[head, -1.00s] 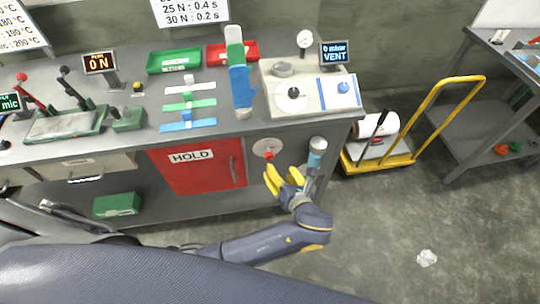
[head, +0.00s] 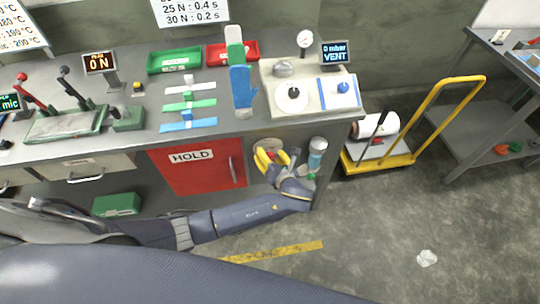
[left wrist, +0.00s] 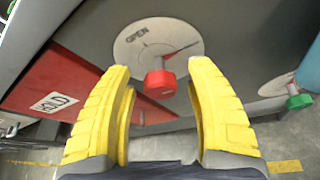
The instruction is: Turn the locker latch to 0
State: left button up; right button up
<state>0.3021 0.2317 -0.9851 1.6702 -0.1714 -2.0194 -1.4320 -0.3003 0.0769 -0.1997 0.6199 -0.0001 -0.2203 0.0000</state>
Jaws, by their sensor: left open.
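The red locker door (head: 195,165) carries a HOLD label, also seen in the left wrist view (left wrist: 66,88). To its right on the bench front is a pale round dial (left wrist: 140,36) marked OPEN, with a thin red line toward its right side. A red knob (left wrist: 160,83) sticks out from the dial's lower part. My left gripper (head: 270,157) is in front of the dial and hides most of it in the head view. Its yellow fingers (left wrist: 160,85) are spread, with the red knob showing between and beyond the fingertips. I cannot tell contact. My right gripper is out of view.
A green knob (left wrist: 299,101) on another pale disc is to the right, below a blue-and-white cylinder (head: 316,154). The bench top (head: 335,107) overhangs the dial. A yellow trolley (head: 375,163) stands to the right. The floor in front is mostly clear.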

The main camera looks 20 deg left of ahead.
pick_arm(q)
jog(key=shift+c, duration=0.5)
grip_shut()
jog(key=n+t+h, duration=0.1)
jog(key=n+h, duration=0.1)
jog(key=n, duration=0.1)
jog(key=shift+a, duration=0.1)
jog(key=n+t+h, duration=0.1)
jog(key=n+h, duration=0.1)
jog(key=n, duration=0.1)
jog(key=n+t+h, duration=0.1)
jog(key=n, duration=0.2)
jog(key=shift+s+h, duration=0.1)
jog(key=shift+h, duration=0.2)
jog(key=shift+a+n+t+h, duration=0.1)
jog(key=shift+n+t+h, duration=0.65)
jog(key=shift+n, duration=0.95)
jog(key=shift+t, duration=0.25)
